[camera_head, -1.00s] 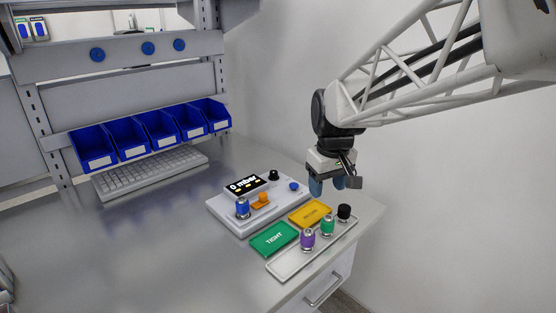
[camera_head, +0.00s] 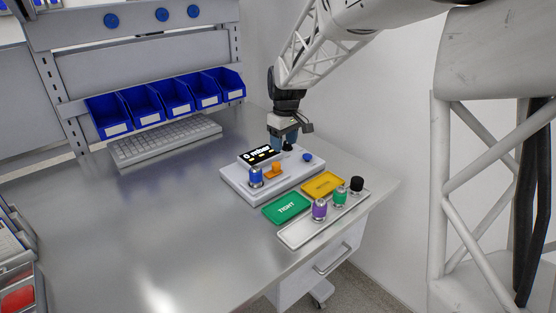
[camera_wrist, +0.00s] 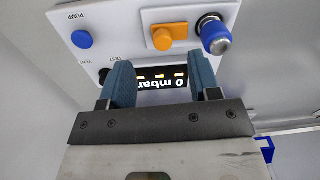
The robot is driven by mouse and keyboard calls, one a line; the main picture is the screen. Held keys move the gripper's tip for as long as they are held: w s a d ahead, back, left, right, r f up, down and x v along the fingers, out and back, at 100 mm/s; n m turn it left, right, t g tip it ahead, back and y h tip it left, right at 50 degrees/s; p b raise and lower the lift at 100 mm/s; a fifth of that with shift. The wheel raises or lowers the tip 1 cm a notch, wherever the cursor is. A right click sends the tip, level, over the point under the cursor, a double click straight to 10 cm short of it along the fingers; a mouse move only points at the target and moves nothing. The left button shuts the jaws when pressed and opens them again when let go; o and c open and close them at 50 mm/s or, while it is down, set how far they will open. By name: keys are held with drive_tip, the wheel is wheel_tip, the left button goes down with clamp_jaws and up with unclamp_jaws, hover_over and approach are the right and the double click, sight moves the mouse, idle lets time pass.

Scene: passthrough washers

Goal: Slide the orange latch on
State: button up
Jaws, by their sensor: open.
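The orange latch (camera_head: 274,170) sits on top of the pale test box (camera_head: 238,183), between the blue-capped fitting (camera_head: 255,177) and the far knob. In the wrist view the orange latch (camera_wrist: 163,39) is a block with a round knob on an orange base, beyond my fingertips. My gripper (camera_head: 284,142) hangs over the back of the box, near the display and black knob. In the wrist view my gripper (camera_wrist: 163,78) has its two blue fingers apart on either side of the display (camera_wrist: 163,84), with nothing between them. The latch is apart from the fingers.
A blue button (camera_head: 307,157) and black knob (camera_head: 288,146) are on the box. In front lie a green TIGHT mat (camera_head: 287,208), a yellow mat (camera_head: 323,185) and a tray (camera_head: 303,237) with purple, green and black fittings.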

sight(276, 163)
drive_tip(key=shift+w+a+f+n, duration=0.3)
drive_tip(key=shift+w+a+f, duration=0.55)
drive_tip(key=shift+w+a, duration=0.25)
drive_tip(key=shift+s+f, duration=0.1)
drive_tip(key=shift+s+a+f, duration=0.1)
drive_tip(key=shift+f, duration=1.8)
drive_tip(key=shift+s+a+f, duration=0.1)
drive_tip(key=shift+f, duration=1.8)
